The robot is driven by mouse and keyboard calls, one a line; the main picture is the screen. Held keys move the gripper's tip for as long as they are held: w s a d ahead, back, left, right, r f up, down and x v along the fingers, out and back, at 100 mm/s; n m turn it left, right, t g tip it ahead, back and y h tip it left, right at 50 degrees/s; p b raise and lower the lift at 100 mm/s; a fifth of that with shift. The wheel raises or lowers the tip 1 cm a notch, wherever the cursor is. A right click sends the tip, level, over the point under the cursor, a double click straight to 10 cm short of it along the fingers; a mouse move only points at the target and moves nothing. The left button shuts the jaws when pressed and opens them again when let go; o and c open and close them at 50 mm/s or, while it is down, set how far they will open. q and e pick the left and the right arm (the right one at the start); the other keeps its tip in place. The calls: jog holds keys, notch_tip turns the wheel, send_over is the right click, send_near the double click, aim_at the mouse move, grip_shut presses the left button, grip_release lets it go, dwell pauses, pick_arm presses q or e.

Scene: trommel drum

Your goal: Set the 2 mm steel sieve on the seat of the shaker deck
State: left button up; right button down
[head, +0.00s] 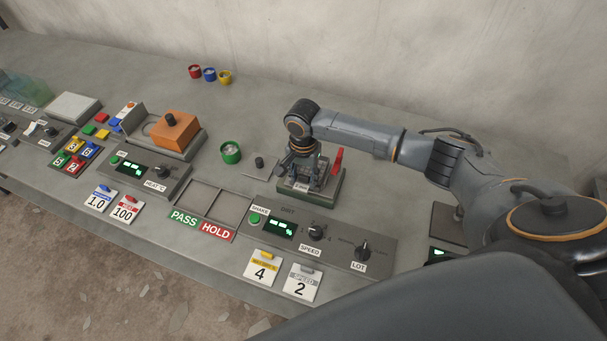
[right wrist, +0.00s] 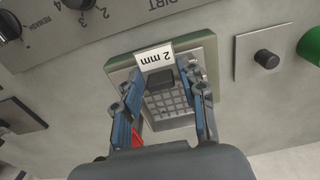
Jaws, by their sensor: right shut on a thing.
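The 2 mm steel sieve (right wrist: 167,103) is a grey square with a grid and a white "2 mm" tag. It lies over the shaker deck (head: 327,197), a green-edged grey block that also shows in the right wrist view (right wrist: 211,57). A red lever (head: 337,160) stands at the deck's side. My right gripper (head: 299,170) points down at the deck. In the right wrist view its fingers (right wrist: 160,85) are shut on the sieve's dark handle. The sieve looks roughly lined up with the deck; I cannot tell whether it touches the seat. My left gripper is out of view.
The shaker panel (head: 340,241) with knobs lies in front of the deck. A small plate with a black knob (head: 259,162) and a green cup (head: 231,152) stand to its left. The PASS/HOLD tray (head: 204,227) is empty. Bare bench lies behind the deck.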

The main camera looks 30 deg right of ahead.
jog(key=shift+c, duration=0.7)
grip_release()
jog(key=shift+r, duration=0.1)
notch_tip(320, 180, up, 5)
jog(key=p, duration=0.6)
jog(key=shift+r+p, duration=0.6)
jog(key=shift+r, duration=0.35)
jog(key=shift+f, duration=0.1)
